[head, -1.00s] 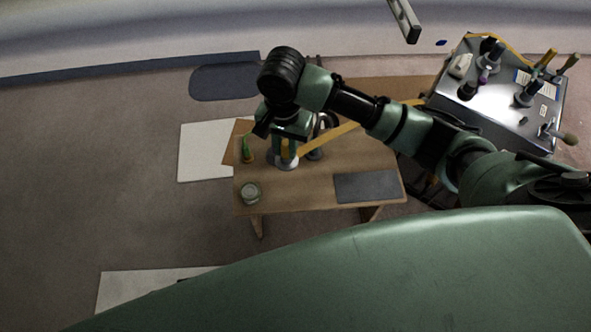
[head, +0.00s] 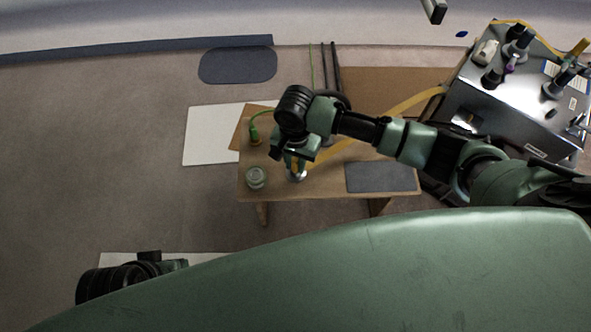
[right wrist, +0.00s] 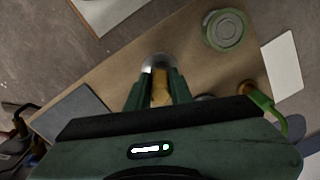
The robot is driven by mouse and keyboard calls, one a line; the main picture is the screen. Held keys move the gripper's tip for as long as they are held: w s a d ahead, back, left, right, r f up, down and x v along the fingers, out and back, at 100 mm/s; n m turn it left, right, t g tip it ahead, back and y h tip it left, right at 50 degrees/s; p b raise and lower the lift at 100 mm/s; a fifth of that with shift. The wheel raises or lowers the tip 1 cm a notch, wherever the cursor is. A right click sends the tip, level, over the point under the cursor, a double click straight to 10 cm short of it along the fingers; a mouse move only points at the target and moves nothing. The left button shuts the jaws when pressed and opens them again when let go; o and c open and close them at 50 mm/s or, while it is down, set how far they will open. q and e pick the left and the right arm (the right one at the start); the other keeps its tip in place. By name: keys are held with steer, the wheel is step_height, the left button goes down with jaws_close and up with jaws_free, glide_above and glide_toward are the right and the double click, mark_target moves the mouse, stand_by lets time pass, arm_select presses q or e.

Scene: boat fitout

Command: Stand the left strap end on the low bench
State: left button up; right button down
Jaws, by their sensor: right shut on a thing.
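The low bench (head: 325,188) is a small wooden table in the middle of the head view. My right gripper (head: 295,170) is over its left half. In the right wrist view its two fingers (right wrist: 158,88) are shut on the yellow strap end (right wrist: 160,90). A round silvery piece (right wrist: 157,61) shows just beyond the fingertips, at the bench top; I cannot tell whether the strap end touches it. The yellow strap (head: 408,103) runs from the gripper to the metal cabinet at the right. My left arm (head: 115,280) shows at the lower left; its gripper fingers are not visible.
A glass jar (head: 256,178) and a green-topped item (head: 254,134) stand on the bench's left side. A grey mat (head: 381,177) lies at its right. The metal cabinet (head: 520,110) holds several tools. White sheets (head: 212,140) lie on the floor.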

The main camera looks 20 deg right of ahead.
mark_target(296, 170)
step_height(296, 170, down, 4)
steer(key=shift+b, duration=0.65)
steer(key=c, duration=1.3)
jaws_free()
steer(key=shift+o, duration=0.2)
